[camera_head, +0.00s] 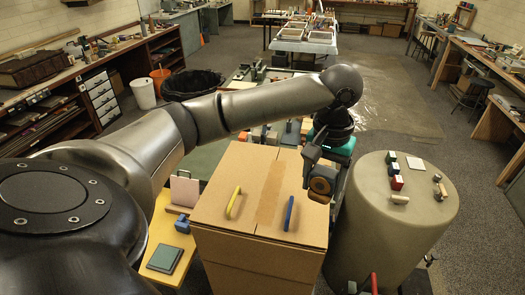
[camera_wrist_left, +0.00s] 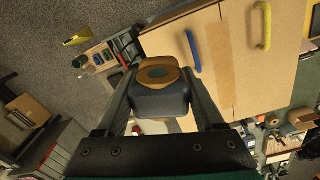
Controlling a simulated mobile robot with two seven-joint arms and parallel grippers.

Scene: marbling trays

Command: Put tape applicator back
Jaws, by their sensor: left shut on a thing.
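The tape applicator (camera_head: 321,184), a tan roll on a dark blue-grey body, hangs in my left gripper (camera_head: 318,172) just right of a cardboard box's top. In the left wrist view the tape applicator (camera_wrist_left: 158,98) sits between both fingers of my left gripper (camera_wrist_left: 158,88), which is shut on it. The cardboard box (camera_head: 212,202) has a yellow handle (camera_head: 234,203) and a blue handle (camera_head: 289,213) on top. My right gripper does not show.
A yellow surface (camera_head: 159,236) with a green pad (camera_head: 167,259) lies left of the box. Open floor lies at the back right.

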